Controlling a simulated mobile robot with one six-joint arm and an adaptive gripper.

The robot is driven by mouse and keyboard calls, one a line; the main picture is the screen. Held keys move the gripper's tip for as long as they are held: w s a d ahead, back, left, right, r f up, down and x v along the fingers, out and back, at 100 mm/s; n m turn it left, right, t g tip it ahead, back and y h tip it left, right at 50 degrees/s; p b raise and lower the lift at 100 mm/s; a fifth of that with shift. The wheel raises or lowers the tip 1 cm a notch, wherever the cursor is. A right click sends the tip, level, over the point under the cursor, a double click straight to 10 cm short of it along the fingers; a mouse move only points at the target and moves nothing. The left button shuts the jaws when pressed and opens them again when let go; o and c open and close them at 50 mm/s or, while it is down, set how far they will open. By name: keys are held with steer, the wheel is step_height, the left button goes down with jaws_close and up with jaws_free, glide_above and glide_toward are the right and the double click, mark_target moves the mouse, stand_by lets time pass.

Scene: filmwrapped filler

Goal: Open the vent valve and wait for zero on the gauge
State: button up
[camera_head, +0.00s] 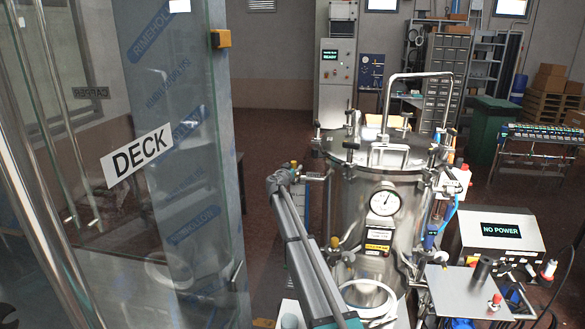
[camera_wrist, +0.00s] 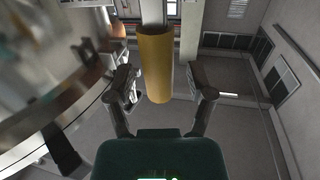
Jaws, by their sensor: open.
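The steel pressure vessel (camera_head: 352,205) stands right of centre in the head view, its lid clamped down. A round white pressure gauge (camera_head: 385,200) faces me on its front; its dark needle shows, but the reading is too small to tell. In the wrist view, a yellow cylindrical handle (camera_wrist: 156,62) lies between the fingers of my gripper (camera_wrist: 163,84). The fingers are open, with a visible gap on both sides of the handle. I cannot tell for certain whether this is the vent valve's handle.
A glass door with a DECK sign (camera_head: 137,154) fills the left of the head view. A box reading NO POWER (camera_head: 501,230) and a small metal bench (camera_head: 455,290) stand right of the vessel. A green bin (camera_head: 489,130) is behind. Floor is clear beyond the vessel's left.

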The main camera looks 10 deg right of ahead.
steer(key=shift+w+d, duration=0.15)
steer(key=shift+w, duration=0.15)
jaws_close()
stand_by(0.5)
